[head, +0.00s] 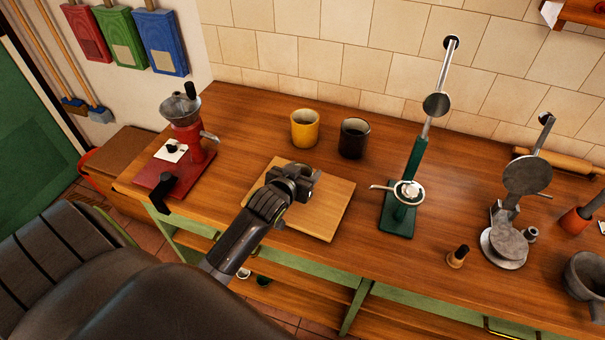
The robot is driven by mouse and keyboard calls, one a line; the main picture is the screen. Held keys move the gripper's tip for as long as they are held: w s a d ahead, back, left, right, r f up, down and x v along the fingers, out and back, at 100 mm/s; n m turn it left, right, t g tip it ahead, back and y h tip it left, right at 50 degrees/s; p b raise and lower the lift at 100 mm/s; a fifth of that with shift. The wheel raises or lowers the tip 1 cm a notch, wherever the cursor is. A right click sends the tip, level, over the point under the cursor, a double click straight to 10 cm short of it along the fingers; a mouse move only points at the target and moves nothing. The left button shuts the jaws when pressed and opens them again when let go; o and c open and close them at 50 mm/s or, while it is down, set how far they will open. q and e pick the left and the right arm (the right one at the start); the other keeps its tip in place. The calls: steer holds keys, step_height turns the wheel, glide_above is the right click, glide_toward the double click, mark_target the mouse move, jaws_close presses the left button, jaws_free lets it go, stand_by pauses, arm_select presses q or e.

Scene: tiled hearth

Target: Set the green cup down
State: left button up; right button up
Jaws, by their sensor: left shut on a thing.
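My left gripper (309,178) is over the pale wooden board (331,208) on the bench, its arm reaching up from the bottom of the head view. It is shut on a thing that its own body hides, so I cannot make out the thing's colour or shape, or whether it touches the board. No clearly green cup shows. A yellow cup (304,129) and a very dark cup (354,139) stand upright behind the board, apart from the gripper. My right gripper is not in view.
A red grinder (187,130) stands at the left of the bench. A green stand with a lever (402,195) is right of the board. Further right are a small wooden-handled tool (458,256), a grey metal press (507,235) and a grey pitcher (586,276). The board's front-right part is bare.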

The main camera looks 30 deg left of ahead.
arm_select(q)
steer(key=shift+f, duration=0.6)
steer(key=shift+f, duration=0.2)
steer(key=o, duration=1.1)
steer(key=shift+r, duration=0.15)
steer(key=shift+s+r, duration=0.1)
steer(key=b+v, duration=0.1)
steer(key=v, duration=1)
steer(key=shift+s+d+b, duration=0.1)
steer(key=shift+s+b, duration=0.25)
steer(key=shift+s, duration=0.05)
